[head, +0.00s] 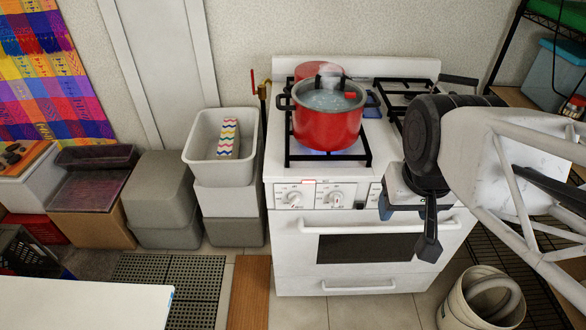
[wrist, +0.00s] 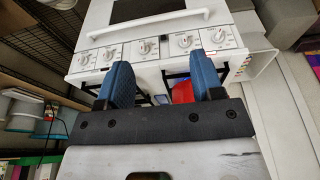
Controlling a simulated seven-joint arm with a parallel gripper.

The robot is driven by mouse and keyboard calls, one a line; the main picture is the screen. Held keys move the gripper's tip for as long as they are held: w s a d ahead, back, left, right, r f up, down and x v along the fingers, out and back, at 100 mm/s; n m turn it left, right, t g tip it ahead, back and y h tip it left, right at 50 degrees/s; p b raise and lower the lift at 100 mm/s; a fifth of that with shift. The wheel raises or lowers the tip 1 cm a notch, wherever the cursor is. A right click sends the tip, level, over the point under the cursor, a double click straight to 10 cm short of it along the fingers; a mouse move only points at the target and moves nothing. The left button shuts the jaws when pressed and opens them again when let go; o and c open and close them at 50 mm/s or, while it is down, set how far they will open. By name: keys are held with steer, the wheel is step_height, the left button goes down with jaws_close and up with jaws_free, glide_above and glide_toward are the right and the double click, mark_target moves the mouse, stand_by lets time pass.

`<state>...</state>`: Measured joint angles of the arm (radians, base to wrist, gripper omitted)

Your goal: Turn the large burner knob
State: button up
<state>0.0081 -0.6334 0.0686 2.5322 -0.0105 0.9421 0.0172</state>
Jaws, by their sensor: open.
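The white stove (head: 300,255) has a front panel with a row of several white knobs. In the head view, the left knob (head: 295,199) and a second knob (head: 336,200) show; my arm hides most of the panel's right part. In the wrist view the stove appears upside down, with the middle knob (wrist: 147,48) between two knobs on either side. I cannot tell for certain which knob is the large one. My gripper (wrist: 163,78) is open, with blue pads spread wide and nothing between them. It hangs in front of the panel's right part, apart from the knobs as far as I see.
A red pot (head: 325,127) with a glass lid steams on the front left burner, a blue flame under it. The oven handle (head: 372,228) juts out below the knobs. Grey crates (head: 228,200) stand left of the stove; a white bucket (head: 455,310) stands at front right.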

steer(key=shift+o, duration=0.9)
steer(key=n+t+y, duration=0.2)
steer(key=n+t, duration=0.7)
steer(key=t, duration=0.2)
glide_above(295, 200)
steer(key=s+d, duration=0.1)
steer(key=s, duration=0.4)
step_height(295, 200, down, 22)
step_height(295, 200, down, 9)
steer(key=s+a+n+t+h, duration=0.1)
steer(key=s+n+t, duration=0.2)
steer(key=t, duration=0.1)
steer(key=shift+r+h, duration=0.2)
steer(key=shift+h, duration=0.2)
steer(key=shift+w, duration=0.1)
